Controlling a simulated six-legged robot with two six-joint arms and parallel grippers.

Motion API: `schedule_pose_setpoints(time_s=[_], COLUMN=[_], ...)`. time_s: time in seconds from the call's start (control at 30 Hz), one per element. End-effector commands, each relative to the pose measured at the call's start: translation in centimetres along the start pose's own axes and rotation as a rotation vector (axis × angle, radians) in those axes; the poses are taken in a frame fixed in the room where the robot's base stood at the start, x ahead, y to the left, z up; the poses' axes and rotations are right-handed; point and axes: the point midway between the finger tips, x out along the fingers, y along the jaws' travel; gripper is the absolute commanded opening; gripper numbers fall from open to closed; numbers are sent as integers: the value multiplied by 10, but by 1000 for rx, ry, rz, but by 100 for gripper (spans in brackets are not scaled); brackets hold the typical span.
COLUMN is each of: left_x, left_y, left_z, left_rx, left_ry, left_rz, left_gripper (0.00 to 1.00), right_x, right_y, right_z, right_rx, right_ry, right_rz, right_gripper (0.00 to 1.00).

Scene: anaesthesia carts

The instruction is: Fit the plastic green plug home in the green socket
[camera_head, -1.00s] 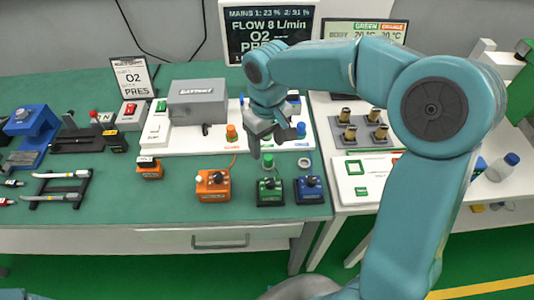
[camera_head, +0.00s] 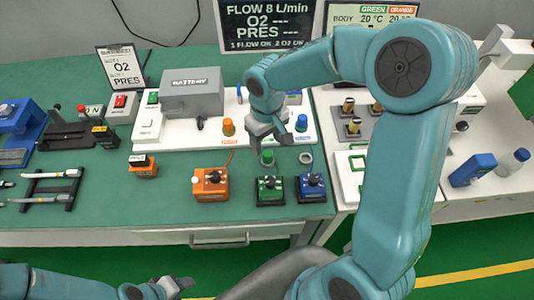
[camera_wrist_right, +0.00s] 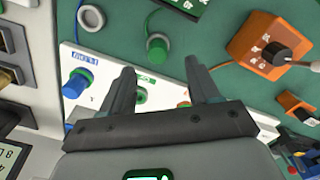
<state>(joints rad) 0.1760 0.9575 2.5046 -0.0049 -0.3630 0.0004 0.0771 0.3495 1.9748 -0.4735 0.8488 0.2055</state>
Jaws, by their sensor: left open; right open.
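The green plug (camera_head: 267,157) is a short green cylinder on the bench mat, behind the green box (camera_head: 270,189). In the right wrist view the plug (camera_wrist_right: 157,48) has a thin green cord. A green round part (camera_wrist_right: 141,96), likely the green socket, shows beside a green label on the white panel; my right gripper hides it in the head view. My right gripper (camera_head: 272,139) is open and empty above the panel's front edge, with the plug just beyond its fingertips (camera_wrist_right: 160,66) in the wrist view. My left gripper (camera_head: 174,285) is open and empty at the bottom, off the bench.
The white panel (camera_head: 180,138) also carries an orange part (camera_head: 228,127) and a blue part (camera_head: 301,122). A grey ring (camera_head: 306,158) lies right of the plug. Orange (camera_head: 210,184) and blue (camera_head: 311,187) boxes flank the green box.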

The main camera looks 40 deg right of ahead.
Motion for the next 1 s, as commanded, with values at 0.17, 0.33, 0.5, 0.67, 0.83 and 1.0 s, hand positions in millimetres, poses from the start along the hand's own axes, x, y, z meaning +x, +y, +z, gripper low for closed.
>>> schedule_pose_setpoints(time_s=[0.17, 0.33, 0.5, 0.67, 0.83, 1.0], left_x=[-1, -7, -11, -12, -11, -11], left_y=[0, 3, 4, 4, 4, 4], left_z=[0, 0, 0, 0, 0, 0], left_rx=[0, 0, 0, 0, 0, 0], left_ry=[0, 0, 0, 0, 0, 0], left_rz=[0, 0, 0, 0, 0, 0], left_gripper=[53, 53, 53, 53, 53, 53], right_x=[19, 36, 64, 73, 73, 73], right_y=[1, 2, 5, 5, 5, 5], right_z=[0, -2, -5, -6, -6, -6], right_rx=[1, 0, 1, 1, 1, 1], right_ry=[0, -4, -3, 1, 2, 2], right_rz=[0, -2, -1, -2, -2, -1], right_gripper=[61, 61, 61, 61, 61, 6])
